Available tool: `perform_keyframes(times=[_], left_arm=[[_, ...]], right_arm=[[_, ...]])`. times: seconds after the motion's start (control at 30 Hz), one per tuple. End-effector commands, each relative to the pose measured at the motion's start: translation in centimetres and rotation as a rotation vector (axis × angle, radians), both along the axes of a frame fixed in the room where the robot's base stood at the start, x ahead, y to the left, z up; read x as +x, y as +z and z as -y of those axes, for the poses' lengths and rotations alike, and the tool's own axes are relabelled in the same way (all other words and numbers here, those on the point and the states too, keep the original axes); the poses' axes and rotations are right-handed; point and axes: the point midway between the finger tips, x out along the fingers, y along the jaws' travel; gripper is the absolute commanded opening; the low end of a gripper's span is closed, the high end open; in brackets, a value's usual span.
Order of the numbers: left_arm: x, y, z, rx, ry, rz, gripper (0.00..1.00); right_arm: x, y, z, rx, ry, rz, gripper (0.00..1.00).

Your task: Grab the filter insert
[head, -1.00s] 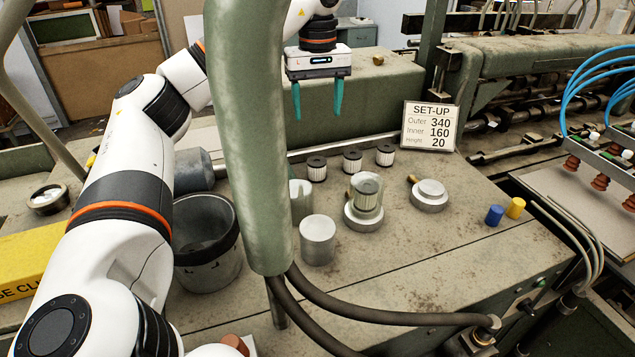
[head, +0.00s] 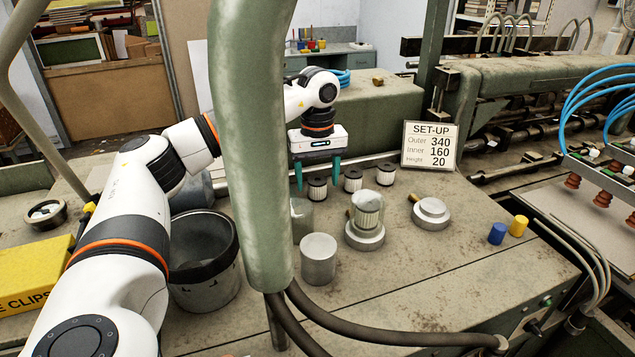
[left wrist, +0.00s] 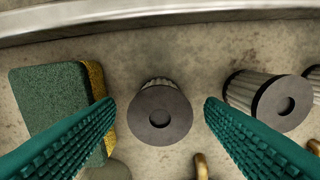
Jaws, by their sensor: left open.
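Three filter inserts with dark caps and pale pleated sides stand in a row at the back of the bench: the left one (head: 317,191), the middle one (head: 353,180) and the right one (head: 387,173). My left gripper (head: 318,175) is open, pointing down over the left insert. In the left wrist view, the dark round cap of that insert (left wrist: 160,114) lies between my two teal fingers (left wrist: 160,106), with a gap on each side. A second insert (left wrist: 268,100) stands right of the right finger. My right gripper is not in view.
A green-and-yellow sponge (left wrist: 52,98) lies by the left finger. A clear cup with a pleated filter inside (head: 367,208), a metal cylinder (head: 318,260) and a round metal part (head: 431,213) stand in front. A thick green pipe (head: 250,150) hides part of the bench.

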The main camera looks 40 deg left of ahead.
Motion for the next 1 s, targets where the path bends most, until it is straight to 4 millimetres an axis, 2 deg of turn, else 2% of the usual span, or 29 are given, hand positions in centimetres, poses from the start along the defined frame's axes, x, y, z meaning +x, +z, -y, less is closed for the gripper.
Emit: perform_keyframes(times=[0.13, 0.37, 0.47, 0.67, 1.0], left_arm=[[-0.1, -1.3, 0.0, 0.001, 0.001, -0.002, 0.63], [0.0, -1.6, 0.0, 0.0, 0.001, 0.001, 0.63], [0.0, -1.6, 0.0, -0.001, 0.0, 0.001, 0.5], [0.0, -1.6, 0.0, -0.001, 0.0, 0.001, 0.17], [0.0, -1.0, 0.0, -0.001, 0.0, 0.003, 0.15]], right_arm=[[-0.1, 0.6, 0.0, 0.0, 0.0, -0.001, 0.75], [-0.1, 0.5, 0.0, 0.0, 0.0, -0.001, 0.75], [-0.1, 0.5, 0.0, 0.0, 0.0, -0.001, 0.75], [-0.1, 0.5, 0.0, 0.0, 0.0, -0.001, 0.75], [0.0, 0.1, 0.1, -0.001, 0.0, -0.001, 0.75]])
